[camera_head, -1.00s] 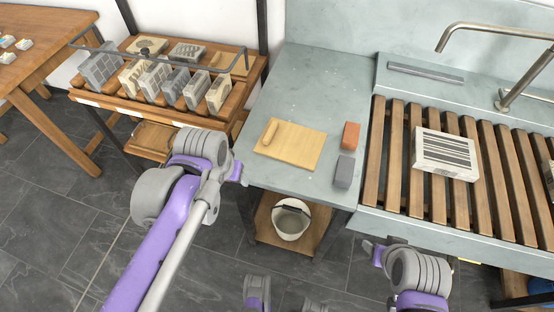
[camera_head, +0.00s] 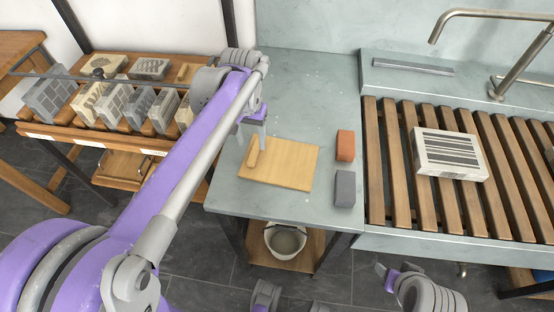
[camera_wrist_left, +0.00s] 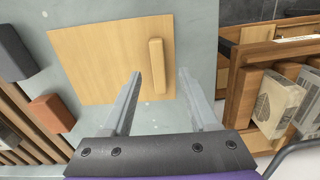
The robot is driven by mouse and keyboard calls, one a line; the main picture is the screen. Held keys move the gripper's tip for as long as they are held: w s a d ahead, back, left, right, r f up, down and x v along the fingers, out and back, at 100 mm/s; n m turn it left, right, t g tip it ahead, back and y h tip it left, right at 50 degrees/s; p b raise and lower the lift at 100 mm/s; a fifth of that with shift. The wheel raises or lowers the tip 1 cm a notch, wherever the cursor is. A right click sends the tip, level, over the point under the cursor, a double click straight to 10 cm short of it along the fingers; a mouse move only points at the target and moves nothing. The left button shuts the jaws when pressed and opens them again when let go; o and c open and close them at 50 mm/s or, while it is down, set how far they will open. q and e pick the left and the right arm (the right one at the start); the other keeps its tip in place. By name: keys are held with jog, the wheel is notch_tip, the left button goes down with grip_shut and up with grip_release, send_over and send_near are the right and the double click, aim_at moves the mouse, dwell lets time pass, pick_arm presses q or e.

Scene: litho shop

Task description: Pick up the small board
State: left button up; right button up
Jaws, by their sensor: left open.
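The small board (camera_head: 285,166) is a flat square of pale wood with a raised wooden bar along its left edge, lying on the grey table. In the left wrist view the board (camera_wrist_left: 100,50) lies beyond the fingertips, and its bar (camera_wrist_left: 157,66) shows between the two fingers' lines. My left gripper (camera_head: 252,143) is open and empty, above the board's left edge by the bar. It also shows in the left wrist view (camera_wrist_left: 160,82), apart from the bar. My right gripper (camera_head: 384,276) is low at the front, below the table edge; its jaws are unclear.
A red block (camera_head: 345,146) and a dark grey block (camera_head: 345,188) sit right of the board. A slatted rack (camera_head: 374,180) holds a striped stone slab (camera_head: 449,151). A wooden rack of stones (camera_head: 95,125) stands left. A bucket (camera_head: 285,241) is under the table (camera_head: 300,95).

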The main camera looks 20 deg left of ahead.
aim_at(253, 153)
pick_arm(q)
notch_tip(253, 153, down, 5)
jog(key=shift+s+d+r+b, duration=0.1)
jog(key=shift+d+r+b, duration=0.05)
jog(key=shift+b, duration=0.2)
grip_shut()
